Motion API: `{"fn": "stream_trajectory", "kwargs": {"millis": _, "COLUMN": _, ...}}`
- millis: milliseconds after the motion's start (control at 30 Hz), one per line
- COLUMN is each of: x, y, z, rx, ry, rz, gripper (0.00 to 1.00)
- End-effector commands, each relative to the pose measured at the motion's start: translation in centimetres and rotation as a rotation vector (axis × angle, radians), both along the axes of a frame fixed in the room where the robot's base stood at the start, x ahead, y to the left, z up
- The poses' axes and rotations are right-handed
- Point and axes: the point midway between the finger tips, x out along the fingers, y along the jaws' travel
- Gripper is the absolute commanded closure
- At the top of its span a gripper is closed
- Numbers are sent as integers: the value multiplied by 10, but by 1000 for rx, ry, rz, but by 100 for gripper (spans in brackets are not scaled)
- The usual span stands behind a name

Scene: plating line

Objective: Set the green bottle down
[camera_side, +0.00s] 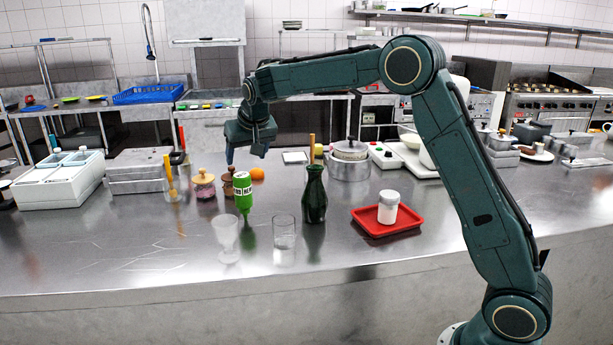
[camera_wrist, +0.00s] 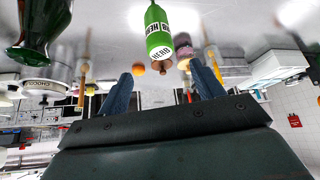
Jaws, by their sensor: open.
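The green bottle (camera_side: 243,194), a bright green one with a white label, stands apart from my gripper on the steel counter (camera_side: 130,245). A narrow green shape below it may be its reflection or its lower end; I cannot tell which. In the wrist view, which is upside down, the green bottle (camera_wrist: 158,36) is beyond my fingertips, between their lines. My gripper (camera_side: 245,154) is open and empty, above and behind the bottle in the side view. Both blue fingers of my gripper (camera_wrist: 160,82) show apart in the wrist view.
A dark green glass bottle (camera_side: 315,200), a tumbler (camera_side: 284,232) and a goblet (camera_side: 228,238) stand close by. Spice jars (camera_side: 204,184) and an orange (camera_side: 257,173) are behind. A red tray (camera_side: 365,222) holds a white jar (camera_side: 388,207). The counter's front left is clear.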

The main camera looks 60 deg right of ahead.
Motion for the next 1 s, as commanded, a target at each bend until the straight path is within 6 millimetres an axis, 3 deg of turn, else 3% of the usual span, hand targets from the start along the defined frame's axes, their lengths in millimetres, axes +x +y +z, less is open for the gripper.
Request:
{"fn": "stream_trajectory", "kwargs": {"millis": 667, "x": -3, "y": 1, "z": 3, "rx": 0, "ry": 1, "rz": 2, "gripper": 33}}
{"fn": "stream_trajectory", "kwargs": {"millis": 867, "x": -21, "y": 5, "z": 17, "rx": 3, "ry": 2, "rz": 24, "gripper": 33}}
{"fn": "stream_trajectory", "kwargs": {"millis": 1000, "x": -49, "y": 11, "z": 34, "rx": 7, "ry": 8, "rz": 53, "gripper": 33}}
